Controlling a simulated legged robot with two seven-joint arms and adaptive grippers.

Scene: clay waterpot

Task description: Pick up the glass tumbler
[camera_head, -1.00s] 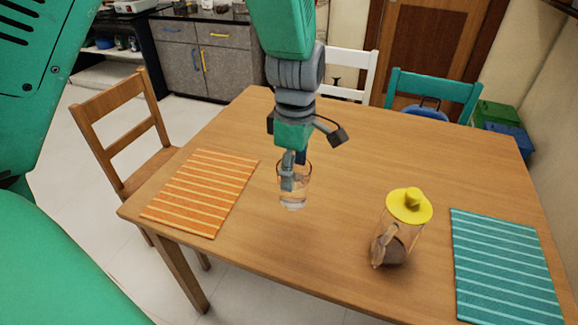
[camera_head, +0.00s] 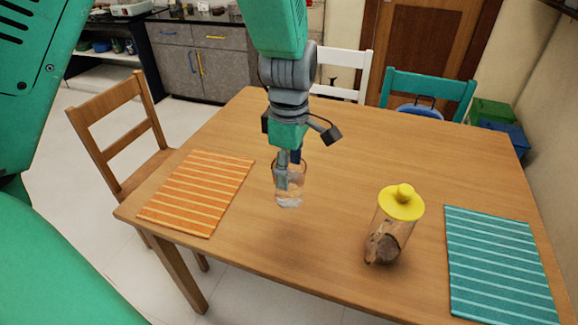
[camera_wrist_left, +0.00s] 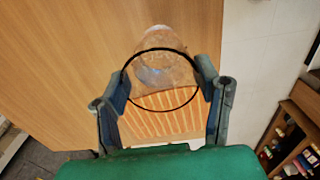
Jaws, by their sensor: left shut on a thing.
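The glass tumbler (camera_head: 290,197) is clear, with a round open rim. It is upright, near the middle of the table in the head view. My left gripper (camera_head: 289,172) comes down from above and is shut on the tumbler's side walls. A soft shadow on the table below suggests the tumbler is a little above the surface. In the left wrist view the tumbler (camera_wrist_left: 165,68) sits between the two fingers of my left gripper (camera_wrist_left: 165,90), its dark rim toward the camera. My right gripper is not in view.
A clear jar with a yellow lid (camera_head: 401,202) and brown contents stands to the right on the wooden table (camera_head: 330,250). An orange striped mat (camera_head: 198,192) lies left, a teal striped mat (camera_head: 500,262) right. Chairs (camera_head: 122,128) stand around. The table between tumbler and jar is clear.

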